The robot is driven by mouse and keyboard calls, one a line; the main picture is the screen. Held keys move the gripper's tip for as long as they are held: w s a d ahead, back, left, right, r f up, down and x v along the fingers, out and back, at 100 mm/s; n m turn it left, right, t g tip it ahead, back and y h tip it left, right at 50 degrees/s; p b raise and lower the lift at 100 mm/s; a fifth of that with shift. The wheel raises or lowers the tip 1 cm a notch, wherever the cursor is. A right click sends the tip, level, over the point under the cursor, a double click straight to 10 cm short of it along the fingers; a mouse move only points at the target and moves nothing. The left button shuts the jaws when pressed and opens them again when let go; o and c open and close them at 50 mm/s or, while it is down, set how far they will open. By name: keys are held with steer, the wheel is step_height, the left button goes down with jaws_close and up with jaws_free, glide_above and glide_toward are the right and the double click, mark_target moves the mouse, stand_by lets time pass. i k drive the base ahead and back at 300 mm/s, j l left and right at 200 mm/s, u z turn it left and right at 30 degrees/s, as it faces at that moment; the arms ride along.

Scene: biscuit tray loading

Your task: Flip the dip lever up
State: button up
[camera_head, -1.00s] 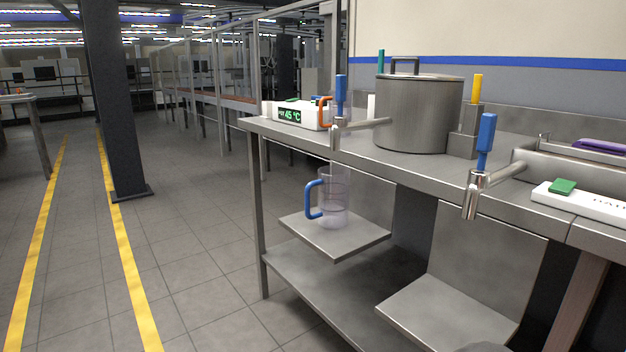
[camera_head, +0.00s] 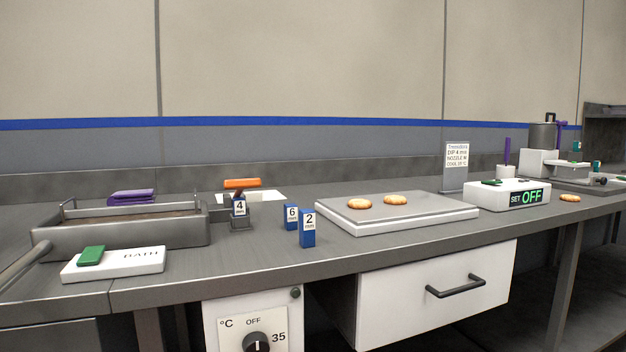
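No label marks the dip lever, so I cannot tell for certain which part it is. A flat purple handle (camera_head: 132,196) lies low at the back of the metal bath (camera_head: 120,236) on the left of the counter. A white box marked BATH (camera_head: 126,262) with a green switch (camera_head: 91,255) stands in front of the bath. My gripper is not in view.
Blocks marked 6 (camera_head: 291,217) and 2 (camera_head: 307,229) stand mid-counter. Right of them are a plate (camera_head: 420,214) with two biscuits, a sign (camera_head: 455,166), a box reading SET OFF (camera_head: 506,195) and a pot (camera_head: 542,135). A white drawer (camera_head: 432,292) and dial panel (camera_head: 254,328) sit below.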

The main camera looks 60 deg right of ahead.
mark_target(239, 185)
steer(key=l+z, duration=0.15)
steer(key=z, duration=0.95)
